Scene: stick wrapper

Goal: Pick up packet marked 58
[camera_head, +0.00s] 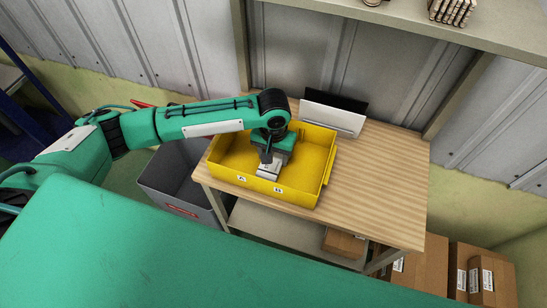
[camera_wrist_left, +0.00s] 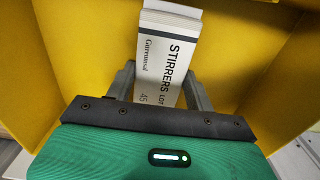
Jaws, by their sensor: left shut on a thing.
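A pale packet (camera_head: 267,172) sits inside the yellow bin (camera_head: 226,169), near its front wall. In the left wrist view the packet (camera_wrist_left: 164,50) is white with a dark band and reads STIRRERS and LOT. A 45 shows near the gripper, and the rest of the marking is hidden; no 58 is readable. My left gripper (camera_wrist_left: 161,88) reaches down into the bin with a finger on each side of the packet, shut on it. It also shows in the head view (camera_head: 268,162). My right gripper is not in view.
The bin, marked A and B on its front, stands on a wooden table (camera_head: 385,190); the table's right side is clear. A white and black panel (camera_head: 333,115) stands behind it. A grey bin (camera_head: 172,180) is at the left, a shelf (camera_head: 430,28) above, and cardboard boxes (camera_head: 424,270) at lower right.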

